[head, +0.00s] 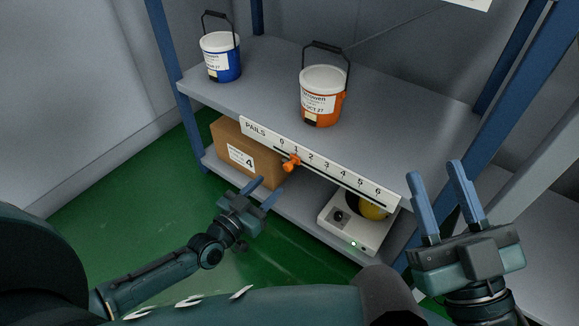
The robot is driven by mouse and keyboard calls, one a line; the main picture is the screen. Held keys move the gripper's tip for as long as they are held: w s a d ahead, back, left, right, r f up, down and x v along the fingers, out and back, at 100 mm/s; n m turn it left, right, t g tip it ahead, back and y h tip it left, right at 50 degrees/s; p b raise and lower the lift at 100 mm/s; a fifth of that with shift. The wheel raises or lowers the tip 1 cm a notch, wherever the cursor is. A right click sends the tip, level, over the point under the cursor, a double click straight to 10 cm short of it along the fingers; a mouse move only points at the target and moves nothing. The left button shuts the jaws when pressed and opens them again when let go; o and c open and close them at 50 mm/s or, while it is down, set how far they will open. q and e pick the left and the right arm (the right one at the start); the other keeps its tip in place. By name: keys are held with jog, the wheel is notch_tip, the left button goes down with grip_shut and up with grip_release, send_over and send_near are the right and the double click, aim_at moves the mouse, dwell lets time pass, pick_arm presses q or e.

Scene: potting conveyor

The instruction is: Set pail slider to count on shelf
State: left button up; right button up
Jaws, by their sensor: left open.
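The orange pail slider (291,161) sits in the slot of the white PAILS scale (335,172) on the shelf's front edge, at about the 1 mark. The scale's numbers run from 0 at left to 6 at right. Two pails stand on the shelf (265,80): a blue and white pail (221,62) at left and an orange and white pail (322,103) nearer the middle. My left gripper (261,189) is open and empty, below and left of the slider, apart from it. My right gripper (436,192) is open and empty, right of the scale's 6 end.
A cardboard box (260,160) labelled 4 stands on the lower shelf (219,166). A white device (352,228) with a yellow round part is on it further right. Blue posts (160,45) frame the rack. The green floor (130,215) is clear at left.

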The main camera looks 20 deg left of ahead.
aim_at(286, 168)
pick_arm(q)
jog(key=b+x, duration=0.3)
jog(key=x, duration=0.5)
jog(key=shift+w+d+f, duration=0.1)
jog(key=shift+f, duration=0.1)
jog(key=shift+w+d+r, duration=0.15)
jog(key=shift+w+d, duration=0.05)
jog(key=shift+w, duration=0.45)
pick_arm(e)
jog(key=shift+s+d+r+n+y, duration=0.1)
jog(key=shift+s+r+n+y, duration=0.05)
jog(key=shift+r+n+y, duration=1.1)
jog(key=shift+s+d+r+n+y, duration=0.1)
jog(key=shift+r+n+y, duration=0.85)
jog(key=shift+n+y, duration=0.45)
pick_arm(q)
jog(key=shift+c, duration=0.2)
grip_shut()
